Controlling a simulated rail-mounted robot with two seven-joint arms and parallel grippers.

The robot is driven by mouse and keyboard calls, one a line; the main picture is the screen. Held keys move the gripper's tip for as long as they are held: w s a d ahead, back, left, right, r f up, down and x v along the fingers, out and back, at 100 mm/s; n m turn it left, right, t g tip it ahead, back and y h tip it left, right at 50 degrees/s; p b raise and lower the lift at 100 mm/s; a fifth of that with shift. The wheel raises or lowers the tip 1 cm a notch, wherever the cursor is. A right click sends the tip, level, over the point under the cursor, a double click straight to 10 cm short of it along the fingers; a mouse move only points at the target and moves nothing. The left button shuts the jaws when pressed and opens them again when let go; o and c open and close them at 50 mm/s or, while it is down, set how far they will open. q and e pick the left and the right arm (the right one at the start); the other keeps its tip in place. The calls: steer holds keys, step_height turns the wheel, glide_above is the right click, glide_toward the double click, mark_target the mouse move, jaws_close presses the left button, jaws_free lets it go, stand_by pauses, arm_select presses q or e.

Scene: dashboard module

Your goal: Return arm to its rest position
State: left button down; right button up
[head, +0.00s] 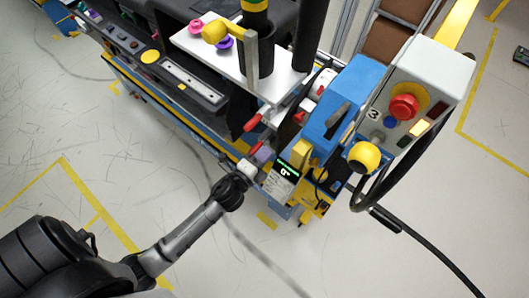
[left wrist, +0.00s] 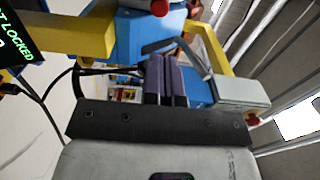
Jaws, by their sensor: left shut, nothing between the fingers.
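My left arm reaches in from the lower left of the head view. Its gripper (head: 264,154) is at the front side of the blue and yellow dashboard station, close to a small black display (head: 284,170). I cannot tell whether it touches the station. In the left wrist view the two purple-grey fingers (left wrist: 166,78) are side by side, shut, with nothing between them. Blue and yellow station parts are beyond them. My right gripper is in neither view.
A grey control box with a red button (head: 404,106) and a yellow knob (head: 364,156) stands to the right, with a black cable hanging. Red-handled clamps (head: 252,123) are just above the gripper. Open floor (head: 150,190) lies left and below.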

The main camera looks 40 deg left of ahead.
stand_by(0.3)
arm_select(q)
steer(key=s+a+f+n+g+y, duration=0.45)
steer(key=a+n+g, duration=0.2)
steer(key=n, duration=0.65)
steer(key=s+d+n+g+h, duration=0.2)
steer(key=s+d+g, duration=0.2)
steer(key=s, duration=0.6)
steer(key=s+d+n+g+h, duration=0.2)
steer(key=s+d+g, duration=0.15)
steer(key=s, duration=0.55)
step_height(320, 180, up, 25)
steer(key=p, duration=2.5)
steer(key=shift+w+a+r, duration=0.15)
steer(key=shift+w+a, duration=0.05)
